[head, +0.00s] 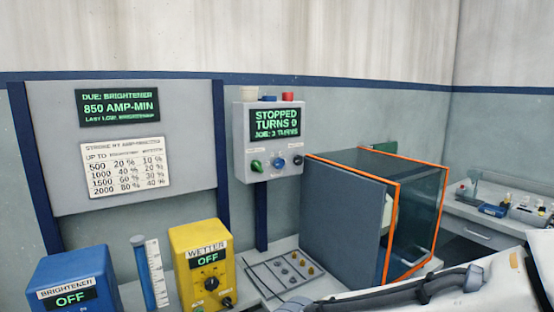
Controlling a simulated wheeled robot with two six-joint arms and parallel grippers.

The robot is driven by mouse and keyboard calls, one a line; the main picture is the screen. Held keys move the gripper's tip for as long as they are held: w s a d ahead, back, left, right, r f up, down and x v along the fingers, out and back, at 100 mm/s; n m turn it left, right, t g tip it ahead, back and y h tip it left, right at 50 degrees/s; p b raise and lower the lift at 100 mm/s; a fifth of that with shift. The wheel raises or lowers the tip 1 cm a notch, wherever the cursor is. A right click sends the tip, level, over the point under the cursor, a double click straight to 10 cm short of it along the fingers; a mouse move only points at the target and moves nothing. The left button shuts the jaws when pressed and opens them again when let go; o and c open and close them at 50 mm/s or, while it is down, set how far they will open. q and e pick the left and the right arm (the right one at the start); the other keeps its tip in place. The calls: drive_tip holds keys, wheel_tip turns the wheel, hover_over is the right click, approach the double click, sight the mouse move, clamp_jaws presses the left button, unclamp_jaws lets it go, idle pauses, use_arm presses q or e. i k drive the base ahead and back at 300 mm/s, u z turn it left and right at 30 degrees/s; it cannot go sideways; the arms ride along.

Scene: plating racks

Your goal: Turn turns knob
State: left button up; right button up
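A grey control box (242,122) is mounted on a dark blue post at the middle. Its screen (275,124) reads "STOPPED", "TURNS 0", "JOB: 3 TURNS". Below the screen are a green knob (256,166), a blue knob (279,163) and a black knob (297,160). Their small labels are too blurred to read, so I cannot tell which is the turns knob. No gripper fingers can be made out. A white and dark arm-like part comes in at the lower right, well below the box, and nothing touches the knobs.
An orange-edged clear enclosure (416,215) with a grey panel (342,225) stands right of the box. A yellow WETTER unit (203,238), a blue BRIGHTENER unit (72,272) and a cylinder (153,272) stand at left. A tray (285,270) lies below. Space before the knobs looks clear.

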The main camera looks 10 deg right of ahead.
sight(279, 163)
drive_tip(key=z, duration=1.75)
drive_tip(key=i, duration=1)
drive_tip(key=u, duration=1.8)
